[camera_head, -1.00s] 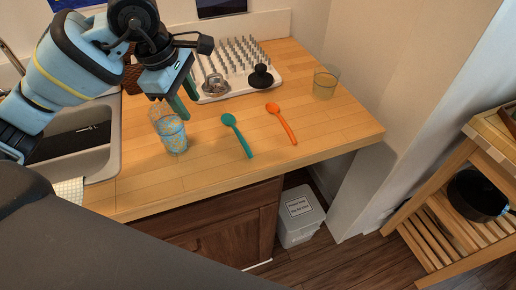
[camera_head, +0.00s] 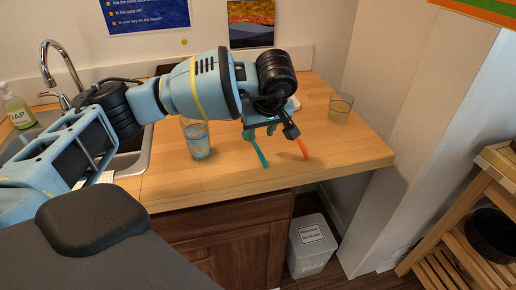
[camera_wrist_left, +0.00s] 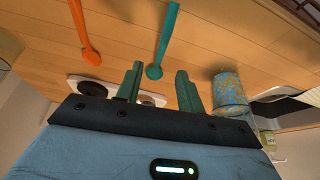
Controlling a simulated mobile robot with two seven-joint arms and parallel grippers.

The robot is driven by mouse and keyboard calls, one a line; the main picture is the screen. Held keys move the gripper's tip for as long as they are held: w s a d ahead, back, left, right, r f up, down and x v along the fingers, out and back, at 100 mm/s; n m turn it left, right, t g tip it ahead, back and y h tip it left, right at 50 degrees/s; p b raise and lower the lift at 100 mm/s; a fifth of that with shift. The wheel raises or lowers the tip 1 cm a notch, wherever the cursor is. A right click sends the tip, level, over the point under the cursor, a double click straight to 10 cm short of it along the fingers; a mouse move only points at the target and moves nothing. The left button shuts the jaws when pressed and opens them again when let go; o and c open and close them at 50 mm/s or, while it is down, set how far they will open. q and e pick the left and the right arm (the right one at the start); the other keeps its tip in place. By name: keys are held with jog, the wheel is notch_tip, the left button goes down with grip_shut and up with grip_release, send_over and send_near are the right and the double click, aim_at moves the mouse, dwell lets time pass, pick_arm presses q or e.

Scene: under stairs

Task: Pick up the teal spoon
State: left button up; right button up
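The teal spoon (camera_head: 259,150) lies on the wooden counter, its upper part hidden behind my left gripper in the head view. In the left wrist view the whole bowl and much of the handle of the teal spoon (camera_wrist_left: 162,45) show. My left gripper (camera_head: 261,130) is above the bowl end of the spoon. In the left wrist view its two fingers (camera_wrist_left: 159,88) are apart with nothing between them, and the spoon's bowl lies just beyond the gap. My right gripper is not in view.
An orange spoon (camera_head: 302,148) lies just right of the teal one. A blue-patterned glass (camera_head: 197,142) stands to the left and a clear glass (camera_head: 340,108) to the back right. A sink (camera_head: 131,163) is at left.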

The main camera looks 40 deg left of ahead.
aim_at(255, 144)
pick_arm(q)
jog(key=shift+a+x, duration=0.15)
jog(key=shift+x, duration=1.6)
jog(key=shift+a+x, duration=0.2)
jog(key=shift+x, duration=1.55)
jog(key=shift+w+r, duration=0.1)
jog(key=shift+r, duration=0.05)
grip_shut()
